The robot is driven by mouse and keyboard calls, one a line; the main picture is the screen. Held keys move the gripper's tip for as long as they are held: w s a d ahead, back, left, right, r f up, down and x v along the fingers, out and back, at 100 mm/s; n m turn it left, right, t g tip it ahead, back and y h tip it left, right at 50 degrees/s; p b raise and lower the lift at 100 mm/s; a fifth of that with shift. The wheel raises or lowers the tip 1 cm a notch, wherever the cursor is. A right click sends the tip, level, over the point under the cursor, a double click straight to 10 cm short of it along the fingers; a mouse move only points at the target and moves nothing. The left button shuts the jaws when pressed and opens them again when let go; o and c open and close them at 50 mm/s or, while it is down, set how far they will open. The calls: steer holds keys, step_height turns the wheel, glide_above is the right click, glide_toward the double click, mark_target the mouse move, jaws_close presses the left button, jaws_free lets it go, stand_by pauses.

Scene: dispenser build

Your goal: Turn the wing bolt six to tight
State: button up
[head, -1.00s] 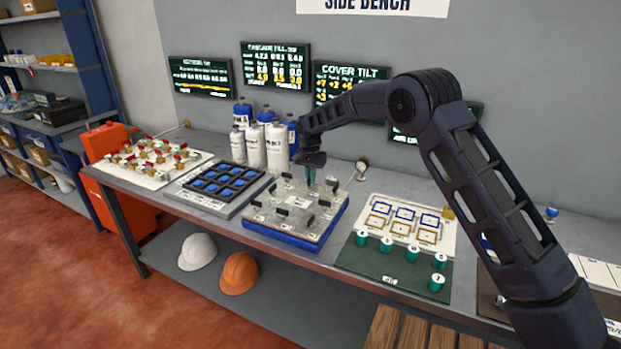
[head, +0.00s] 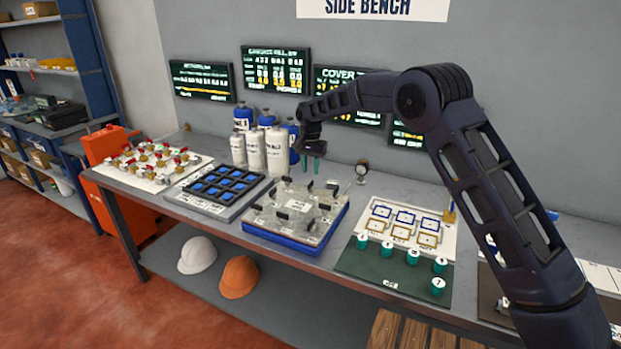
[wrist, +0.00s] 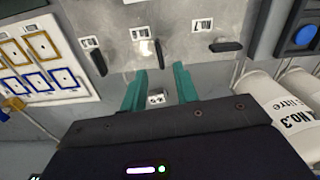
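The clear cover plate (head: 285,222) with several black wing bolts sits on a blue base (head: 285,244) on the bench. In the wrist view, three wing bolts show along the plate: one at left (wrist: 97,60), one in the middle (wrist: 158,54) and one at right (wrist: 226,46). My gripper (head: 310,164) is raised above the plate's back edge. Its teal fingers are apart with nothing between them, and they also show in the wrist view (wrist: 159,86).
White and blue bottles (head: 277,152) stand close to the left of my gripper. A small gauge (head: 361,169) stands at the right behind the plate. A black tray of blue squares (head: 243,192) is left, and a green mat with teal cups (head: 350,262) is right.

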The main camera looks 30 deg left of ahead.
mark_target(311, 183)
step_height(311, 183, up, 5)
steer(key=shift+f, duration=0.2)
stand_by(0.5)
